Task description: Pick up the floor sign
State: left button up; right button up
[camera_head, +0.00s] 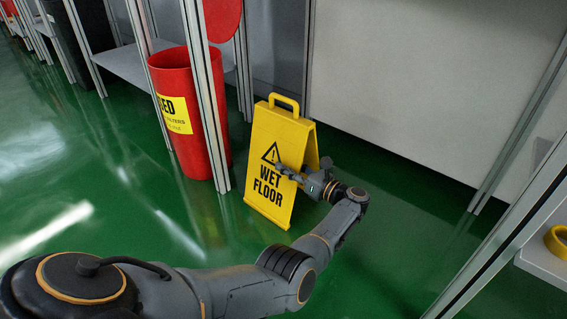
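The yellow floor sign (265,192) stands upright on the green floor near the middle of the view. It is an A-frame with a handle loop at the top and black "WET FLOOR" lettering under a warning triangle. My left arm reaches in from the lower left and bends back toward the sign. My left gripper (287,171) is at the sign's right side, with finger parts overlapping its front face at mid-height. The fingers are small and dark, so whether they are open or closed on the panel is unclear. My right gripper is out of view.
A red bin (190,112) with a yellow label stands just left of the sign, behind a metal post (206,100). A grey-white panel (420,85) is behind the sign. Another metal frame (510,235) and a shelf with a yellow ring (557,241) are at the right. Open floor lies left.

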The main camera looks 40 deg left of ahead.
aim_at(280, 161)
pick_arm(q)
jog(key=a, duration=0.1)
jog(key=a+b, duration=0.1)
jog(key=a, duration=0.1)
jog(key=shift+f, duration=0.3)
jog(key=shift+w+a+r, duration=0.1)
jog(key=shift+a+r, duration=0.05)
jog(key=shift+a, duration=0.2)
grip_shut()
jog(key=shift+r, duration=0.25)
